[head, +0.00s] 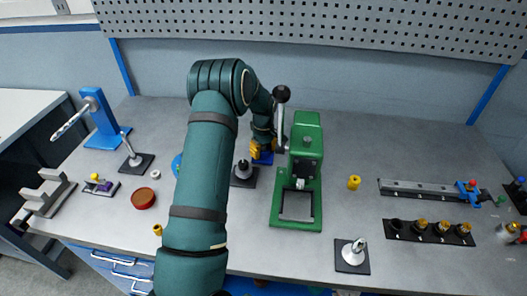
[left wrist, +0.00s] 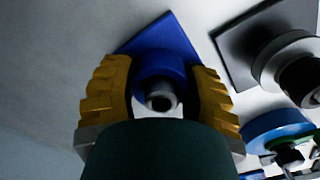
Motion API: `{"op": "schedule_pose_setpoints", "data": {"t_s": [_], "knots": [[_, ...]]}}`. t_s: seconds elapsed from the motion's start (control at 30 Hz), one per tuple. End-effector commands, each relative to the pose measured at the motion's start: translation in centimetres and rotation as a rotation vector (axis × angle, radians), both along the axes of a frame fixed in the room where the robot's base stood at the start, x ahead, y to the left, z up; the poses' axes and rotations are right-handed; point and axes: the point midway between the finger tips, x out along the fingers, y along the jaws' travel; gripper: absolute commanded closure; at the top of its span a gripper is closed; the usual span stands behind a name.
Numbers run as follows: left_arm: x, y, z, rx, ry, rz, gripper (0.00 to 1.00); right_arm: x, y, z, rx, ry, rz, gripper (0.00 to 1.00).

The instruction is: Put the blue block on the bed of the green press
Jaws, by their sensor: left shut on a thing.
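My left gripper (head: 263,149), with yellow fingers, is at the back of the bench, just left of the green press (head: 306,134). In the left wrist view the fingers (left wrist: 160,75) are shut on a blue thing (left wrist: 160,40), which I take for the blue block. It shows a flat square corner and a round blue part with a dark and metal centre between the fingers. In the head view only a little of this blue block (head: 265,159) shows below the fingers. The press bed (head: 297,206) faces the front and looks empty. My right gripper is not in view.
A dark-based pulley (head: 243,174) stands just in front of my left gripper. The press lever with a black knob (head: 282,94) rises between gripper and press. A yellow cylinder (head: 354,182) stands right of the press, and a black-based metal piece (head: 352,255) at front right.

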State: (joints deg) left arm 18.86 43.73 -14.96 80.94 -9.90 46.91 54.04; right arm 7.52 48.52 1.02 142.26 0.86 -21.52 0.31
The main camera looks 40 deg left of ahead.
Motion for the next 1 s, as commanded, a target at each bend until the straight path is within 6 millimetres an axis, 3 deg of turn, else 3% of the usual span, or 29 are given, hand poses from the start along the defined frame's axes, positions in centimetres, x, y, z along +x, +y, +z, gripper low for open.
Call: {"op": "schedule_pose_setpoints", "data": {"t_s": [0.4,0.43,0.5,0.83,1.0], "knots": [[0.1,0.0,-0.6,0.001,-0.003,0.000,0.96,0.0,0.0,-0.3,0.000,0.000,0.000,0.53],[0.1,0.0,-0.5,0.001,-0.002,0.000,0.39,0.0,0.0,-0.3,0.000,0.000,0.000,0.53],[0.0,0.0,-0.5,0.001,-0.002,0.000,0.23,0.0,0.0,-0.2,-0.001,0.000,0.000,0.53],[0.0,0.0,-0.3,0.001,-0.002,0.000,0.23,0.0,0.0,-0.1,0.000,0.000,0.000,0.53],[0.1,0.0,1.6,0.002,-0.004,0.000,0.23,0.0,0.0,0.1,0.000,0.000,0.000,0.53]]}}
